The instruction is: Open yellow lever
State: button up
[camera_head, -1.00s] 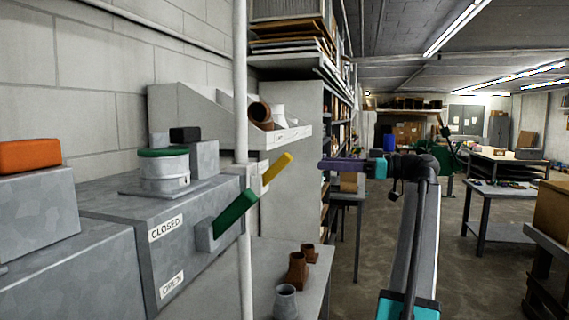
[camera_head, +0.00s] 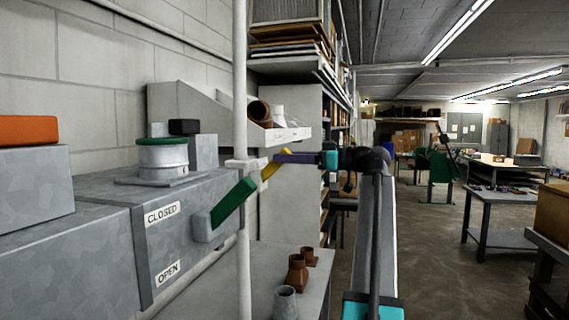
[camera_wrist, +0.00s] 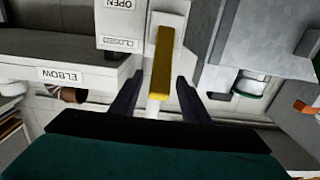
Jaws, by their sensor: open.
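The yellow lever (camera_head: 268,172) sticks out beside the white pipe in the head view, past the green lever. Its outer end is partly hidden by my gripper (camera_head: 279,157). In the wrist view the yellow lever (camera_wrist: 163,62) runs down the middle from a light mount. My gripper (camera_wrist: 160,80) is open there, with one dark finger on each side of the lever and visible gaps between. A plate (camera_wrist: 122,25) with upside-down OPEN and CLOSED labels is beside the lever.
A green lever (camera_head: 234,204) is on a grey duct box with its own CLOSED and OPEN labels. A white vertical pipe (camera_head: 241,90) stands close by. A shelf bin with an ELBOW label (camera_wrist: 63,77) is near. Brown fittings (camera_head: 297,272) stand on the bench below.

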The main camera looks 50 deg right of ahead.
jog(key=shift+w+a, duration=0.25)
jog(key=shift+w, duration=0.2)
